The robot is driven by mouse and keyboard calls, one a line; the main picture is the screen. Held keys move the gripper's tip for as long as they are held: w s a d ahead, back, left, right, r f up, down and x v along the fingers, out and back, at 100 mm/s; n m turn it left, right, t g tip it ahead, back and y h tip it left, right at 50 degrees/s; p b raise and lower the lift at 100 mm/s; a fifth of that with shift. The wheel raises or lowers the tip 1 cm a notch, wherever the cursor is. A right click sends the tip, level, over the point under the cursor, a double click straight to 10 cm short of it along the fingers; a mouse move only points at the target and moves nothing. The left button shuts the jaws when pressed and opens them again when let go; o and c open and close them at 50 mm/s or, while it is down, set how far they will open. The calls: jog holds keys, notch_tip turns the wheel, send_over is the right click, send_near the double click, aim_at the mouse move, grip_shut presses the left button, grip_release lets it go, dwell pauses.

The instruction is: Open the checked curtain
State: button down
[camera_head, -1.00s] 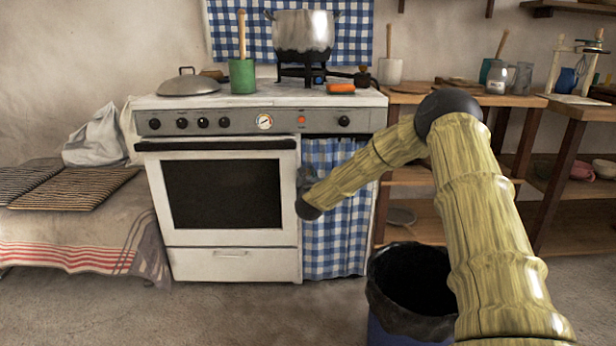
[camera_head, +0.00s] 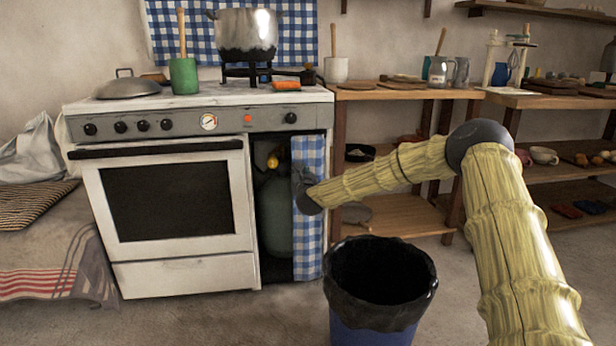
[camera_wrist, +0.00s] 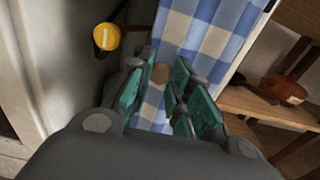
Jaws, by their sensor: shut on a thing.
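The blue-and-white checked curtain (camera_head: 308,225) hangs gathered at the right side of the opening beside the oven. My gripper (camera_head: 303,184) is at its upper part, partly hidden behind my wrist. In the wrist view the curtain (camera_wrist: 205,30) runs between the green-padded fingers of my gripper (camera_wrist: 160,97), which is shut on its cloth. The left part of the opening is uncovered. A green gas cylinder (camera_head: 276,215) with a yellow regulator (camera_head: 273,161) stands inside; the regulator also shows in the wrist view (camera_wrist: 106,37).
The white stove (camera_head: 165,205) stands left of the opening. Wooden shelves (camera_head: 395,217) stand to the right. A pot (camera_head: 246,33) sits on the burner above.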

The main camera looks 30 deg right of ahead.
jog(key=shift+a+f, duration=0.1)
jog(key=shift+f, duration=0.05)
jog(key=c, duration=1.3)
grip_release()
jog(key=v, duration=1.2)
